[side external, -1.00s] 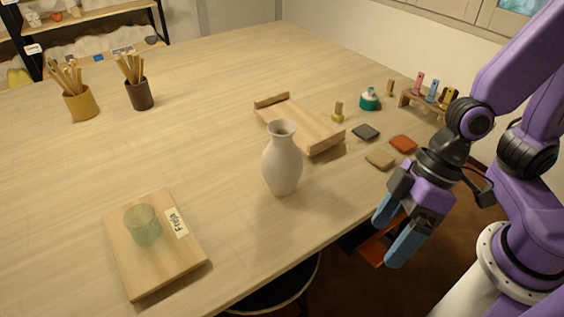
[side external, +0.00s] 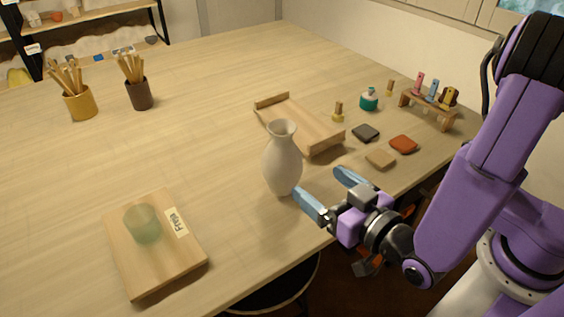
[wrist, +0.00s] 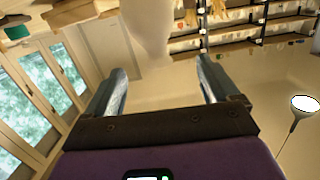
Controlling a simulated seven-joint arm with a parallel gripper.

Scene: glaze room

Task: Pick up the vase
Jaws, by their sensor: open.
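The vase (side external: 282,160) is pale, with a round body, a narrow neck and a flared rim. It stands upright near the front edge of the table. My gripper (side external: 325,183) is open and low beside the vase, on its right in the side external view, with its blue fingers pointing towards it. One fingertip appears close to the vase's lower body; I cannot tell whether it touches. In the wrist view the vase (wrist: 149,25) shows at the top, beyond and between the two fingertips (wrist: 163,66). Nothing is between the fingers.
A wooden tray (side external: 312,139) stands behind the vase. Dark, red and tan tiles (side external: 380,159) lie to the right. A board (side external: 128,262) with a green glass (side external: 142,225) and a label lies front left. Brush pots (side external: 80,103) stand far left. The table's middle is clear.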

